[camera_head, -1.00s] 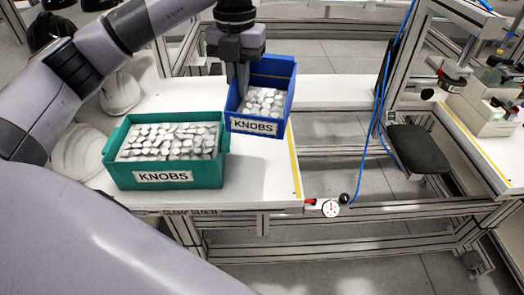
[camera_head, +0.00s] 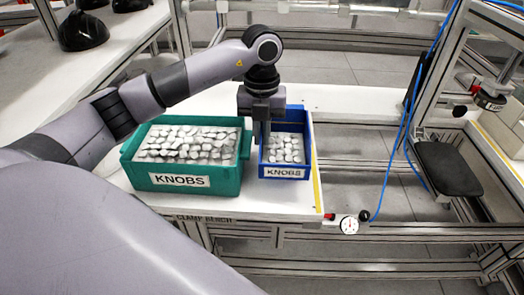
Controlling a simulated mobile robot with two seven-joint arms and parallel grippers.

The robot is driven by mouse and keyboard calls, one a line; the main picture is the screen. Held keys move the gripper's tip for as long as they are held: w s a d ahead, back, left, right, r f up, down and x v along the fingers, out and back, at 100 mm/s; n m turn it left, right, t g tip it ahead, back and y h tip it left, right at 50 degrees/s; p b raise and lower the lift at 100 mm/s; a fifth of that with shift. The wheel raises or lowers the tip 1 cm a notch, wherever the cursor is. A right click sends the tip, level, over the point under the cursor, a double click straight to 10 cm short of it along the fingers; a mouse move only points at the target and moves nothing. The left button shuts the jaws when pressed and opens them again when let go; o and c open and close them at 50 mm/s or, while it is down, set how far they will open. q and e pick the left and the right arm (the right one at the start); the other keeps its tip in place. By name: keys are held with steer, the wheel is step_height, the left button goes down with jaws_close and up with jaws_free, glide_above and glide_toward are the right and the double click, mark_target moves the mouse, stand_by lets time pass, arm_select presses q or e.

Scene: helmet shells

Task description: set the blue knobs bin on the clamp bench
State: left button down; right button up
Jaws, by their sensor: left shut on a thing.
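The blue knobs bin (camera_head: 287,172) is a small open box with a white KNOBS label, filled with pale knobs. It appears to rest upright on the white top of the clamp bench (camera_head: 270,202), near the yellow edge strip. My left gripper (camera_head: 264,138) points down and is shut on the bin's left wall. The lower fingers are partly hidden inside the bin. A larger green knobs bin (camera_head: 190,181) stands just left of the blue bin, with a narrow gap. My right gripper does not show.
A dial gauge (camera_head: 349,225) sits at the bench's front right corner. A blue cable (camera_head: 395,150) hangs beside a metal frame to the right. Black helmet shells (camera_head: 84,31) lie on the back left table. Bare bench lies behind the bins.

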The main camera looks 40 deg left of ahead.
arm_select(q)
step_height(320, 180, down, 6)
steer(key=shift+r, duration=0.25)
steer(key=shift+f, duration=0.15)
steer(key=c, duration=1.5)
jaws_free()
